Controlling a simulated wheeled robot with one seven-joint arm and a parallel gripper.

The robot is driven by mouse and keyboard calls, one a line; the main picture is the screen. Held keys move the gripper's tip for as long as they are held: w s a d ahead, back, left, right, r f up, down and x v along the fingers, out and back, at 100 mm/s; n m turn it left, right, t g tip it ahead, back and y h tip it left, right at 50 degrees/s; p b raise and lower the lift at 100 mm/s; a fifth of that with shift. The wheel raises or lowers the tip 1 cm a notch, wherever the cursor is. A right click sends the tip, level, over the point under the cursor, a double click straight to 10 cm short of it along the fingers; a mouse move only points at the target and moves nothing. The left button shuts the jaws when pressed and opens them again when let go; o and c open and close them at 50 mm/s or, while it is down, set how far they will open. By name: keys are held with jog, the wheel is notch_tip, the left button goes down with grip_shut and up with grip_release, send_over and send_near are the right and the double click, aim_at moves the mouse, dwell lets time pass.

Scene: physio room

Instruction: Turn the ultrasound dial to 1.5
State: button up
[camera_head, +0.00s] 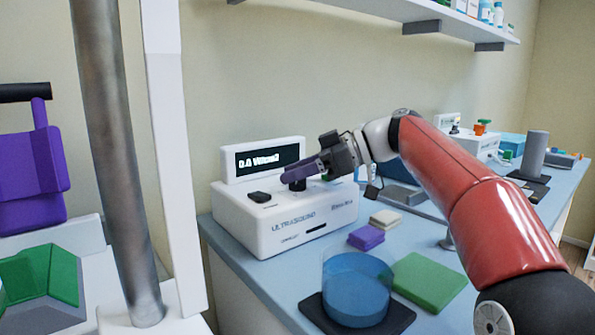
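The ultrasound unit (283,233) is a white box on the blue counter, marked "ULTRASOUND" on its front. Its black display (267,157) reads what looks like 0.0 W/cm2. A dark dial (297,184) stands on its top face, partly hidden under my gripper. My gripper (301,174) reaches in from the right with its purple fingers at the dial. The fingers overlap in this view, so I cannot tell whether they are closed on the dial.
A black switch (259,197) sits on the unit, left of the dial. A metal pole (117,160) rises at left. A shelf (440,17) hangs above.

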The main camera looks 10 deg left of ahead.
jog(key=c, duration=0.4)
